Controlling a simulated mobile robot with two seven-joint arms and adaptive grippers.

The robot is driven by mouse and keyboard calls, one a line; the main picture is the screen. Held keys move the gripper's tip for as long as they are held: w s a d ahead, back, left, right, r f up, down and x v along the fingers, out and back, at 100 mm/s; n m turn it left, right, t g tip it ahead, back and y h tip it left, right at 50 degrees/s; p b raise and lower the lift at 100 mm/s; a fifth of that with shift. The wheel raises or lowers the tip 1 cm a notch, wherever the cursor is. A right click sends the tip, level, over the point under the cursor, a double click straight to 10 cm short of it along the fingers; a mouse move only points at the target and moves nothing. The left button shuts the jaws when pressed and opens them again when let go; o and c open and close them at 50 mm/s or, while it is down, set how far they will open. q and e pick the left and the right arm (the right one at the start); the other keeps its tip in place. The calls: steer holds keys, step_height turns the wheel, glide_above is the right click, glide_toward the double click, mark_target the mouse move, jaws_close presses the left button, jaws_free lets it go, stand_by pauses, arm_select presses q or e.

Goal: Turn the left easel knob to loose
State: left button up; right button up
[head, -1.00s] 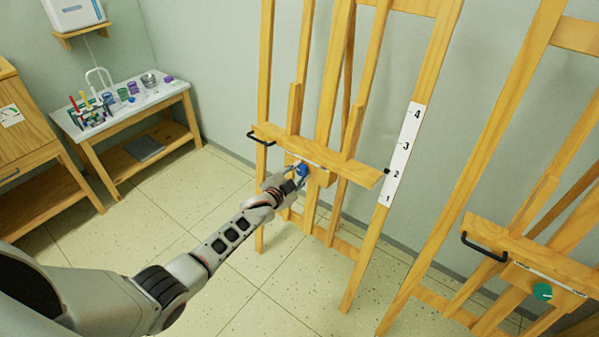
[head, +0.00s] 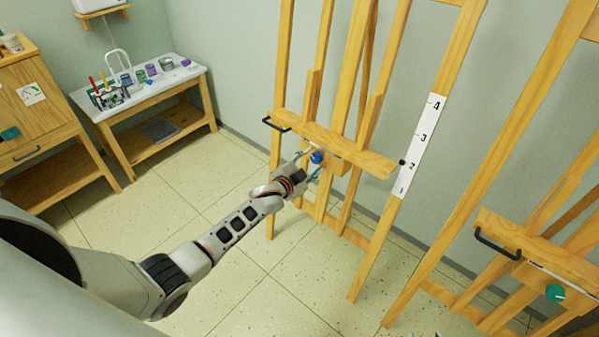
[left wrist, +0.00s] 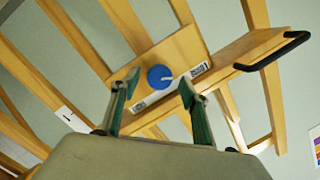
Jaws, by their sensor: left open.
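The left easel (head: 336,143) stands against the wall, with a blue knob (head: 317,157) below its wooden ledge. My left gripper (head: 309,167) is open in front of the knob. In the left wrist view its two fingers (left wrist: 158,86) stand apart, one on each side of the knob. I cannot tell whether either fingertip touches it. My right gripper is not in view.
A second easel (head: 520,238) with a green knob (head: 555,292) stands at the right. A black handle (head: 278,125) sticks out at the left easel's ledge. A white-topped table (head: 140,98) with art supplies stands at the back left. The floor between is clear.

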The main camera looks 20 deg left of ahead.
arm_select(q)
steer(key=v, duration=1)
steer(key=shift+s, duration=0.15)
steer(key=s+d+f+n+g, duration=0.1)
steer(key=s+f+n, duration=0.1)
steer(key=s, duration=0.8)
steer(key=s+d+f+n+g, duration=0.1)
steer(key=s+f, duration=0.4)
steer(key=s, duration=0.5)
steer(key=s+d+f+n+g, duration=0.2)
steer(key=s+f+n, duration=0.1)
steer(key=s, duration=0.7)
steer(key=shift+s+d+f+n, duration=0.25)
steer(key=shift+s+f+n, duration=0.15)
steer(key=shift+f, duration=0.25)
